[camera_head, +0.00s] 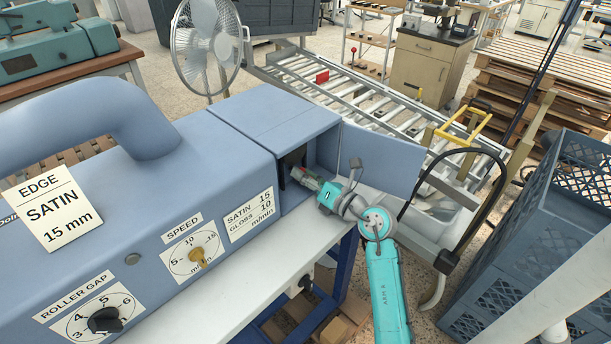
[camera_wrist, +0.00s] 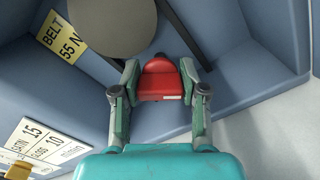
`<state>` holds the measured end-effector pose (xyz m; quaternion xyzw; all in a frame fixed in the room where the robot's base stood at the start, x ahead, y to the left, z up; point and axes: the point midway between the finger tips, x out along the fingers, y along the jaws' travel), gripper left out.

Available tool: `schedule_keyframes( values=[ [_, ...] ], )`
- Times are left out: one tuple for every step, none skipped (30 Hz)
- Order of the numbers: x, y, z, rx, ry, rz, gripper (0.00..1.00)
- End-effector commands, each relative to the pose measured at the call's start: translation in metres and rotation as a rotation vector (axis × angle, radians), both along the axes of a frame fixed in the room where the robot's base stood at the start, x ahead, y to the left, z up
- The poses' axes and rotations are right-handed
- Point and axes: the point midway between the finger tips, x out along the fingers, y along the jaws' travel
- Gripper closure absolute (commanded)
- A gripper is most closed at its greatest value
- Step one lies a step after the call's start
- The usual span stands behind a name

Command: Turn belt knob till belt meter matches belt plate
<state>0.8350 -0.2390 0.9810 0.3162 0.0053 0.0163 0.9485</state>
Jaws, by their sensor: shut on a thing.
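My gripper (camera_head: 305,178) reaches into the open bay on the right side of the blue machine. In the wrist view my gripper (camera_wrist: 160,72) has one finger on each side of a red knob (camera_wrist: 161,82) and is shut on it. I take this to be the belt knob; it is hidden in the head view. The belt plate (camera_wrist: 60,38) is yellow, reads "BELT 55 N" and sits on the bay wall at upper left. A grey-brown disc (camera_wrist: 112,22) partly covers the plate's right side. I cannot make out a belt meter reading in either view.
The open blue door (camera_head: 382,160) stands right of my gripper. Dark strips (camera_wrist: 182,35) cross the bay behind the knob. The speed dial (camera_head: 195,256) and roller gap dial (camera_head: 104,318) are on the machine's front. A roller conveyor (camera_head: 350,95) lies behind; blue crates (camera_head: 540,230) stand right.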

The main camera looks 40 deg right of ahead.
Motion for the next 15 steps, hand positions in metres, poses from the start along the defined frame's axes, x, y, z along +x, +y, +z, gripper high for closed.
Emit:
schedule_keyframes(
  values=[
    [0.0, 0.0002, -0.0004, -0.042, 0.0, 0.0, 0.92],
    [0.0, 0.0002, -0.0003, -0.071, -0.001, 0.0, 0.92],
    [0.0, 0.0003, -0.0003, -0.109, -0.002, 0.0, 0.92],
    [0.0, 0.0004, -0.0002, -0.138, -0.003, 0.0, 0.92],
    [0.0, 0.0005, -0.0001, -0.167, -0.004, 0.0, 0.92],
    [0.0, 0.0007, -0.0001, -0.204, -0.006, 0.0, 0.92],
    [0.0, 0.0008, 0.0, -0.233, -0.007, 0.0, 0.92],
    [0.0, 0.0008, 0.0, -0.261, -0.008, 0.0, 0.92],
    [0.0, 0.001, 0.0, -0.298, -0.009, 0.0, 0.92],
    [0.0, 0.0011, 0.0001, -0.326, -0.01, 0.0, 0.92],
    [0.0, 0.0012, 0.0, -0.353, -0.011, 0.0, 0.92],
    [0.0, 0.0013, 0.0001, -0.388, -0.012, 0.0, 0.92],
    [0.0, 0.0014, 0.0001, -0.414, -0.013, 0.0, 0.92],
    [0.0, 0.0014, 0.0001, -0.439, -0.014, 0.0, 0.92],
    [-0.0001, 0.0016, 0.0001, -0.471, -0.015, 0.0, 0.92]
  ],
)
